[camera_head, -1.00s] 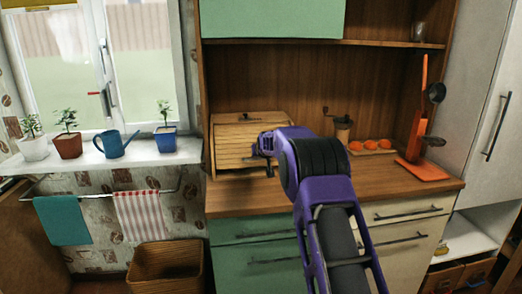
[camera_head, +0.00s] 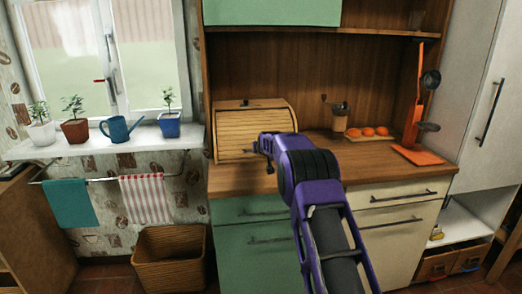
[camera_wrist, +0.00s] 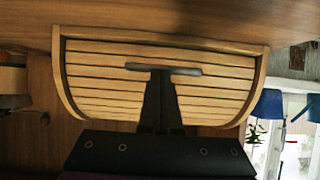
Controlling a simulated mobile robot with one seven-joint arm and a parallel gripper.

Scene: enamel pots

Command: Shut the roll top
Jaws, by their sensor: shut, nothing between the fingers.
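The wooden bread box (camera_head: 235,132) with a slatted roll top (camera_head: 236,121) stands on the counter at the back left. It also shows in the wrist view, where the slats (camera_wrist: 95,72) span the front between the curved side walls. I see no clear opening there. A dark bar, seemingly the handle (camera_wrist: 135,66), crosses the slats at my fingertips. My gripper (camera_head: 262,149) is at the box's front right, its fingers shut and empty. In the wrist view the gripper (camera_wrist: 161,75) meets the bar; I cannot tell whether they touch. My arm hides the box's lower right.
A coffee grinder (camera_head: 339,118), a board with orange fruit (camera_head: 367,132) and an orange utensil stand (camera_head: 415,145) are to the right on the counter (camera_head: 360,170).

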